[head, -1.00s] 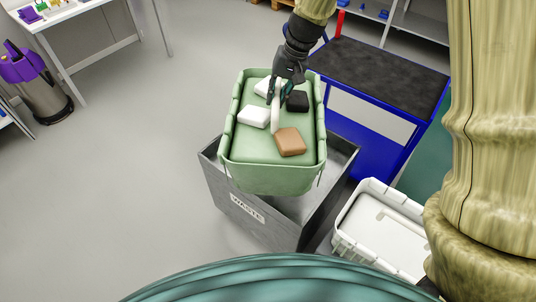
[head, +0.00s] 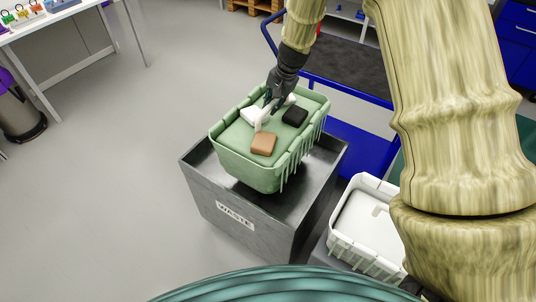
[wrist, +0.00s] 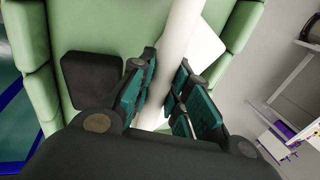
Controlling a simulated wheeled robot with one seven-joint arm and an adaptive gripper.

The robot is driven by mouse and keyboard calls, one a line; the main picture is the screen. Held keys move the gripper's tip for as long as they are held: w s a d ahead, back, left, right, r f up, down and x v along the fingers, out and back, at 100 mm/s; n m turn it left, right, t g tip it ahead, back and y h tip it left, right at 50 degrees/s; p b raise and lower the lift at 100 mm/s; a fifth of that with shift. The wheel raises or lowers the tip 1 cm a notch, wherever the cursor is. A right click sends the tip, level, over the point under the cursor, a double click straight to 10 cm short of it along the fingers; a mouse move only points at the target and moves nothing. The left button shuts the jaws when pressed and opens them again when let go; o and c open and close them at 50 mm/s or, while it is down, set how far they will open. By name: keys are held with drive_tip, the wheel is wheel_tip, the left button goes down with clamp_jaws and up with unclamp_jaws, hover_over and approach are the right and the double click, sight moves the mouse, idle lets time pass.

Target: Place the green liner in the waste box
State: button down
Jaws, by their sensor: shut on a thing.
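The green liner (head: 243,164) is an open basket with white, black and brown blocks lying in it. It hangs over the grey waste box (head: 197,199), turned a little against the box's rim, and its lower part seems to be at or inside the opening. My gripper (head: 268,103) is shut on the liner's white handle bar (wrist: 176,50), which runs between the dark teal finger pads. The wrist view also shows the green liner floor (wrist: 95,28) and a black block (wrist: 92,80). The liner's underside is hidden.
A white crate (head: 338,244) stands right of the waste box. A blue cart (head: 365,148) with a dark top is behind it. A white table (head: 40,22) and a steel bin with purple (head: 20,115) are at the left. The floor left of the box is clear.

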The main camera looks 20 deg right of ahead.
sight(273, 124)
drive_tip(key=shift+f+p, duration=0.35)
drive_tip(key=shift+f, duration=4.45)
drive_tip(key=c, duration=1.3)
unclamp_jaws()
drive_tip(key=shift+c, duration=0.2)
drive_tip(key=v, duration=1.2)
drive_tip(key=shift+s+d+b, duration=0.1)
drive_tip(key=shift+b, duration=0.25)
